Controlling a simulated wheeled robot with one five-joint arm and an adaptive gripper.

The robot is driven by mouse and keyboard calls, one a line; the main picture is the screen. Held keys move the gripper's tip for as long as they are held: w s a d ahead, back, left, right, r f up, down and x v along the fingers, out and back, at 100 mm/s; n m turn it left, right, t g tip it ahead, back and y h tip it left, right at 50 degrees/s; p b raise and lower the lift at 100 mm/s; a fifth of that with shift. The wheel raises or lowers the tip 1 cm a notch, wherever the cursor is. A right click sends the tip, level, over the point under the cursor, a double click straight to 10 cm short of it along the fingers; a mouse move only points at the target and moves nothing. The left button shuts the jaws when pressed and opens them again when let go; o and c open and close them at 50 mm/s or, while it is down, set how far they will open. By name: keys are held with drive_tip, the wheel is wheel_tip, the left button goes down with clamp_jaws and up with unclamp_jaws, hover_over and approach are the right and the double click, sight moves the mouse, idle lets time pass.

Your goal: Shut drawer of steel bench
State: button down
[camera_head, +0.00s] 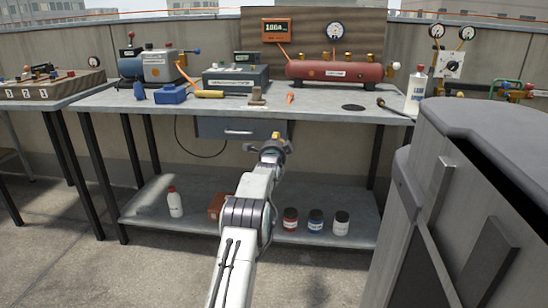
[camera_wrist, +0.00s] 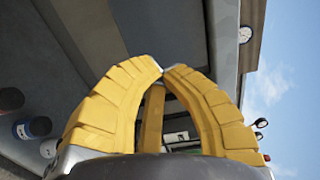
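The steel bench (camera_head: 330,104) stands ahead with a grey top and a lower shelf. Its drawer (camera_head: 217,129) hangs under the top, left of centre, with a dark grey front and a pale bar handle (camera_head: 239,132). How far the drawer stands out is hard to tell from here. My gripper (camera_head: 277,138) is at the drawer's right end in the head view, just below the bench top, and hides part of that side.
A red air tank (camera_head: 335,72), a blue box (camera_head: 171,94) and a white bottle (camera_head: 416,94) stand on the bench. Several jars, including a blue one (camera_head: 315,221), stand on the shelf. A large grey condenser unit (camera_head: 500,125) blocks the right; floor is open at left.

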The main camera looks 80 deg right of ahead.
drive_tip(key=shift+f, duration=0.15)
drive_tip(key=a+p, duration=0.1)
drive_tip(key=a, duration=0.8)
drive_tip(key=shift+a, duration=0.15)
drive_tip(key=shift+s, duration=0.1)
idle(0.4)
